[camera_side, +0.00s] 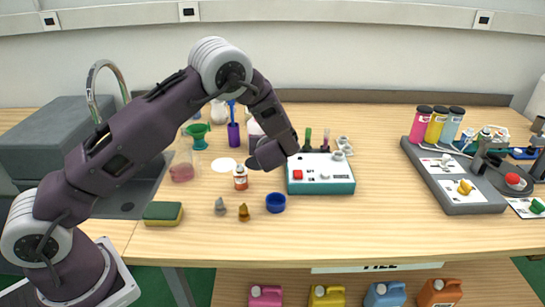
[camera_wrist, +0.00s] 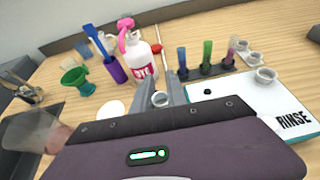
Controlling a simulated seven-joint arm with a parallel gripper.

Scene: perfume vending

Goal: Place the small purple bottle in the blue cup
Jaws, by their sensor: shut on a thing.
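My gripper (camera_wrist: 168,97) points toward the back of the table and is shut on a small pale round-rimmed thing (camera_wrist: 160,99); its colour and body are mostly hidden. In the side view the fingers are hidden by the dark hand. The blue cup (camera_side: 275,202) stands empty-looking on the table, in front of the hand and apart from it. A small purple tube-like bottle (camera_wrist: 230,48) stands upright in a rack at the back, beside a green one (camera_wrist: 207,50) and a blue one (camera_wrist: 181,60); it also shows in the side view (camera_side: 325,138).
A teal-sided white rinse tray (camera_side: 320,187) lies right of the blue cup. Left of the cup are two small cones, a small orange-labelled bottle (camera_side: 241,178) and a sponge (camera_side: 163,213). A pink-topped spray bottle (camera_wrist: 141,62) stands behind the fingers. The front right table is clear.

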